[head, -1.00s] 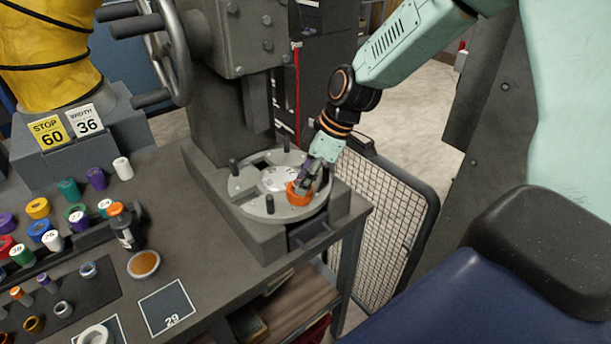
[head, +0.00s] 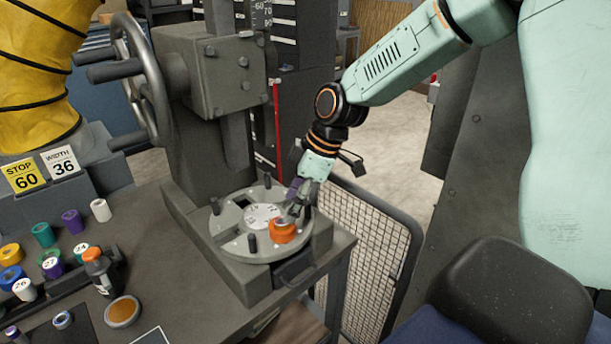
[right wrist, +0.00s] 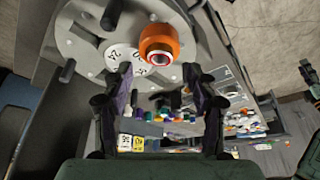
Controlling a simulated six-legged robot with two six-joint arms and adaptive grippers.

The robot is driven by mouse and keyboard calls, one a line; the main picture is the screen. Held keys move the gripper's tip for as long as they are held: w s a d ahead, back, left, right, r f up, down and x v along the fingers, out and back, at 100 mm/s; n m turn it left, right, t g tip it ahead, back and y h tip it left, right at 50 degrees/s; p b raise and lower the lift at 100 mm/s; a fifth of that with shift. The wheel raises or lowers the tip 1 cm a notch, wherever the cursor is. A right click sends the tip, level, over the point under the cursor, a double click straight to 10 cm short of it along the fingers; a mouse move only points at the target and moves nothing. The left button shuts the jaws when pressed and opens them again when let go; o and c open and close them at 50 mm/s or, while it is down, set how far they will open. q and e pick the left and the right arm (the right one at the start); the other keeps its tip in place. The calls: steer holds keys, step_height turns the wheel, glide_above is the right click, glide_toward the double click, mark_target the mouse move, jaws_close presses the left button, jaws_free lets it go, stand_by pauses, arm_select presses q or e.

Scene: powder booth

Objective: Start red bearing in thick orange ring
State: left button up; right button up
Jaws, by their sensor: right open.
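The thick orange ring (head: 283,234) stands on the round slotted plate (head: 235,247) of the grey press. It also shows in the right wrist view (right wrist: 160,35). A small round piece with a pale rim and reddish middle (right wrist: 160,58) shows at the ring's opening. It may be the red bearing; I cannot tell whether it is tilted or how deep it sits. My right gripper (head: 298,203) is open just above the ring, apart from it. In the right wrist view its fingers (right wrist: 158,78) are spread with nothing between them. My left gripper is not in view.
The press column (head: 210,130) and handwheel (head: 140,85) stand behind. Coloured rings and a bottle (head: 100,270) are at the left. A mesh guard (head: 365,255) stands right of the bench.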

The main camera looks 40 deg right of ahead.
steer(key=v, duration=0.8)
steer(key=shift+s, duration=0.1)
